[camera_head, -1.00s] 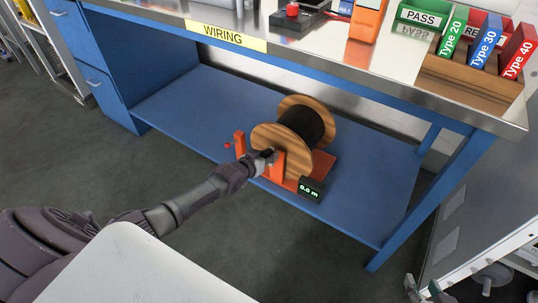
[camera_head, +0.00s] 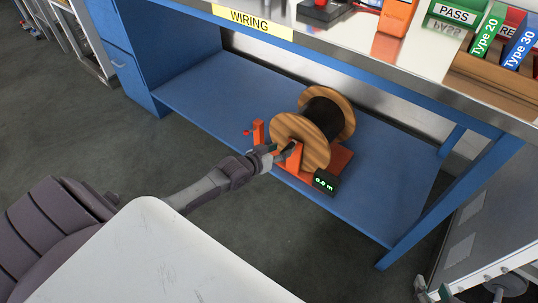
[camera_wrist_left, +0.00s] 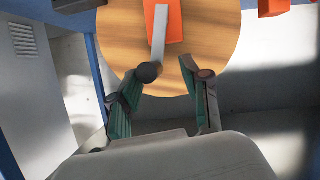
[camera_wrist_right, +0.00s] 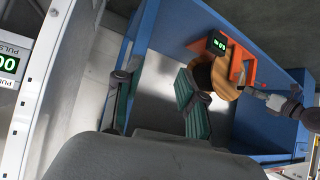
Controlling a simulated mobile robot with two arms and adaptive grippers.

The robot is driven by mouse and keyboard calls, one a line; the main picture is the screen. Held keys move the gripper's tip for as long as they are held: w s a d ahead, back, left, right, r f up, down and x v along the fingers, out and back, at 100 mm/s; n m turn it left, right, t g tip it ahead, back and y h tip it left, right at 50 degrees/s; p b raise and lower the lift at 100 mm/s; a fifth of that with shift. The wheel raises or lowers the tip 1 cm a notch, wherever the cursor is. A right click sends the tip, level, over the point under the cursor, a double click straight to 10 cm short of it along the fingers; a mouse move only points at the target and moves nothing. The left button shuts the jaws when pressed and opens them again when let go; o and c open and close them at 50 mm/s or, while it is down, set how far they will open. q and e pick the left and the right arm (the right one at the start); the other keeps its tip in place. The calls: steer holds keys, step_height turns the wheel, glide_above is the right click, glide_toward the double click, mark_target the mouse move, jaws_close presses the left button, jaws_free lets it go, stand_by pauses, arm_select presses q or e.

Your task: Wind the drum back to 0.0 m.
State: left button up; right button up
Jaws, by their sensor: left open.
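The drum (camera_head: 324,114) has wooden flanges and black cable. It sits on an orange stand (camera_head: 293,158) on the bench's lower shelf. Its display (camera_head: 325,181) reads 0.0 m. My left gripper (camera_head: 281,153) is at the near flange, by the crank. In the left wrist view, a silver crank arm (camera_wrist_left: 158,35) lies in front of the flange, with a dark round knob (camera_wrist_left: 148,72) at its end. The left fingers (camera_wrist_left: 166,68) are open; the knob is at the left fingertip, and I cannot tell if they touch. My right gripper (camera_wrist_right: 158,75) is open and empty, away from the drum.
The blue shelf (camera_head: 200,85) is bare left of the drum. The steel bench top (camera_head: 420,70) overhangs it, and a blue leg (camera_head: 445,205) stands at the right. Labelled bins (camera_head: 455,14) stand on top. A light grey cabinet (camera_head: 485,240) is at the lower right.

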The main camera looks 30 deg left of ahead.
arm_select(q)
steer(key=v, duration=0.6)
steer(key=shift+s, duration=0.1)
